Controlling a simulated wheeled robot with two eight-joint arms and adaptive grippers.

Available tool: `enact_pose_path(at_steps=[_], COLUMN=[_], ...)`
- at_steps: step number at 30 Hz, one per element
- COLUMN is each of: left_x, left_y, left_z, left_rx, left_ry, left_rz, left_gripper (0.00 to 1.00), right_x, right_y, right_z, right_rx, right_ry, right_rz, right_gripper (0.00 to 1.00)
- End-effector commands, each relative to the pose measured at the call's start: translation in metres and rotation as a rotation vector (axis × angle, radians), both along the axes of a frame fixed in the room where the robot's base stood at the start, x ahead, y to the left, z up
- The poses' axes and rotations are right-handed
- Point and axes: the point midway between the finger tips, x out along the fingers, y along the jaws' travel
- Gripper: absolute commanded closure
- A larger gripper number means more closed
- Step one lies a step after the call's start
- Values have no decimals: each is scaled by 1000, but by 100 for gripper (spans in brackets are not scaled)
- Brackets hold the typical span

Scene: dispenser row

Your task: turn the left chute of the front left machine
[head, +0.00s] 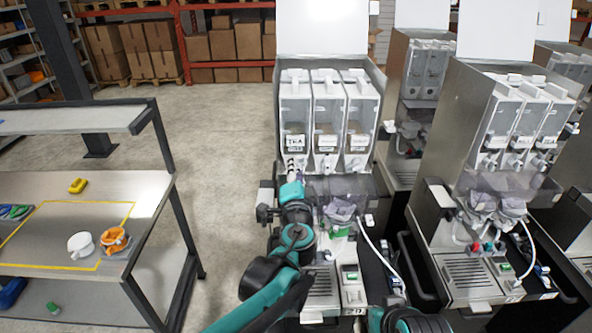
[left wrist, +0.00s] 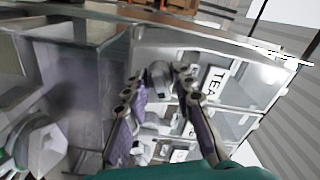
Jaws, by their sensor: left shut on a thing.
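The front left machine (head: 283,125) stands in the middle of the head view, with three clear canisters side by side. The left canister (head: 295,110) carries a TEA label, which also shows in the left wrist view (left wrist: 214,80). My left gripper (head: 293,170) reaches up from below to the outlet under this canister. In the left wrist view my left gripper (left wrist: 165,88) has its two fingers on either side of the pale left chute (left wrist: 158,72) and is shut on it. In the head view the gripper mostly hides the chute.
A green-and-white container (head: 340,225) sits lower in the machine's bay, beside my left arm. A similar machine (head: 505,130) stands to the right. At left, a workbench (head: 150,190) holds a white cup (head: 80,244) and an orange item (head: 114,240). Open floor lies between bench and machine.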

Motion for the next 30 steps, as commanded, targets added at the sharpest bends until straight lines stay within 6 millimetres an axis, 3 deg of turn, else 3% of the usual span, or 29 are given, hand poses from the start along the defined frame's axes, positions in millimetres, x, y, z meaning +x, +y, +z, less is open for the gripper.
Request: enact_pose_path(at_steps=[30], left_x=[-1], left_y=[1], left_z=[-1], left_rx=[-936], left_ry=[1], left_rz=[0], left_gripper=[100], right_x=[0], right_y=[0], right_z=[-4], right_rx=[0], right_ry=[0], right_rz=[0], right_gripper=[100])
